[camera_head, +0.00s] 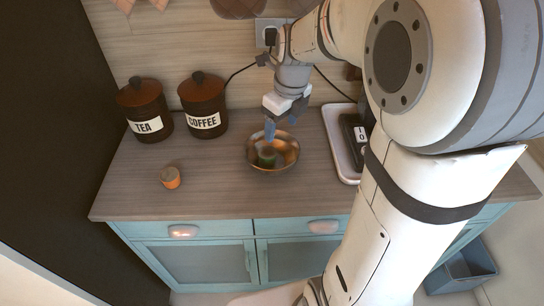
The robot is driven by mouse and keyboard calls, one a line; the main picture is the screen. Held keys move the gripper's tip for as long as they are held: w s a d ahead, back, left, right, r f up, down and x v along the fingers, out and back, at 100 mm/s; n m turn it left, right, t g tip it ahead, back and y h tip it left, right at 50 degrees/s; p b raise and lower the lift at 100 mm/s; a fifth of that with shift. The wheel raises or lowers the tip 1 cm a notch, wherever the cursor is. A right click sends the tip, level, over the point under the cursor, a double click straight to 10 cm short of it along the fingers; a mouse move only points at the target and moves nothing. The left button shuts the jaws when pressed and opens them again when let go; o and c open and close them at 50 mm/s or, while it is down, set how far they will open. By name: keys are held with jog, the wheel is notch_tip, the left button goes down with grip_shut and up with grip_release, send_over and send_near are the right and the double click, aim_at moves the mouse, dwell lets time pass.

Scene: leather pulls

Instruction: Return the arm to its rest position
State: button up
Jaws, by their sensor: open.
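My gripper (270,133) is above a round metal bowl (286,163) on the wooden counter and points down into it. Its blue fingertips are small in the picture and sit near the bowl's far rim. My arm reaches across from the right side and is bent. A dark green object (267,157) lies in the bowl, just below the fingertips. The gripper is open, and the green object appears to rest in the bowl apart from it.
A small orange item (170,177) stands on the counter (215,195). Tea (145,108) and coffee (203,103) canisters stand at the back left. A white tray (338,145) with a dark device is right of the bowl. Blue cabinets (205,262) are below.

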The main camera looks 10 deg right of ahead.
jog(key=r, duration=0.3)
jog(key=shift+s+d, duration=0.15)
jog(key=shift+s, duration=0.05)
jog(key=s+f+n, duration=0.1)
jog(key=s+n, duration=0.6)
jog(key=n, duration=0.7)
jog(key=s+a+f+n+t+h, duration=0.1)
jog(key=s+n, duration=0.7)
jog(key=n, duration=0.7)
jog(key=shift+s+f, duration=0.15)
jog(key=shift+s, duration=0.1)
jog(key=shift+a, duration=0.1)
jog(key=shift+c, duration=0.4)
